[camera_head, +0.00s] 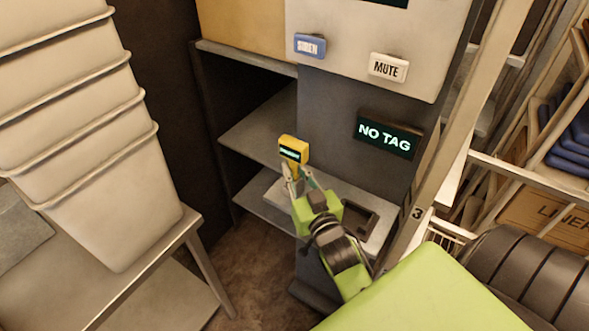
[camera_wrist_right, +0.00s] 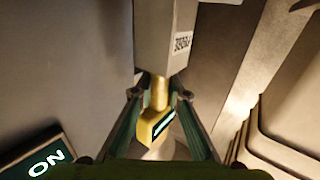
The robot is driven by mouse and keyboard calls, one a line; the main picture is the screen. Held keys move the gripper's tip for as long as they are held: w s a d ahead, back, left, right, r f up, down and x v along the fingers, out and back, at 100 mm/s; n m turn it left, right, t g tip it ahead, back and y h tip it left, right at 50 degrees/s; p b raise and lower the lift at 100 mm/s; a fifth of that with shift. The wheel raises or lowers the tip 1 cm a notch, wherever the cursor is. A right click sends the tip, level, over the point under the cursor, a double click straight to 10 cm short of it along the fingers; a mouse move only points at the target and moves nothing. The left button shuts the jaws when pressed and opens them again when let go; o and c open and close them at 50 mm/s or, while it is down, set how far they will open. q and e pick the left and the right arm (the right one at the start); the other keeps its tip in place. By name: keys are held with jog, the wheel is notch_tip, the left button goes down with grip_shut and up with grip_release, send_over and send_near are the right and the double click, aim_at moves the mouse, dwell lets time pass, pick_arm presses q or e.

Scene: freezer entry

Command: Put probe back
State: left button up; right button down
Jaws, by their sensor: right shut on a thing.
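The yellow probe (camera_head: 293,149) with a small dark display is held upright in my right gripper (camera_head: 299,176), above the lower ledge. In the right wrist view the probe (camera_wrist_right: 152,127) sits between the two fingers of my right gripper (camera_wrist_right: 162,92), which are shut on it. Beyond the fingertips in that view is a grey block with a small white label (camera_wrist_right: 182,42); the label's text is upside down and reads like "PROBE". The probe's far end seems close to this block; I cannot tell whether they touch. My left gripper is not in view.
A pale ledge with a dark recess (camera_head: 358,216) lies below the gripper. A dark panel reads "NO TAG" (camera_head: 385,138). Above are a blue button (camera_head: 309,46) and a white "MUTE" button (camera_head: 388,67). Stacked pale bins (camera_head: 100,200) stand on a table at left.

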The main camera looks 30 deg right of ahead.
jog(key=shift+f, duration=0.15)
jog(key=c, duration=2)
grip_release()
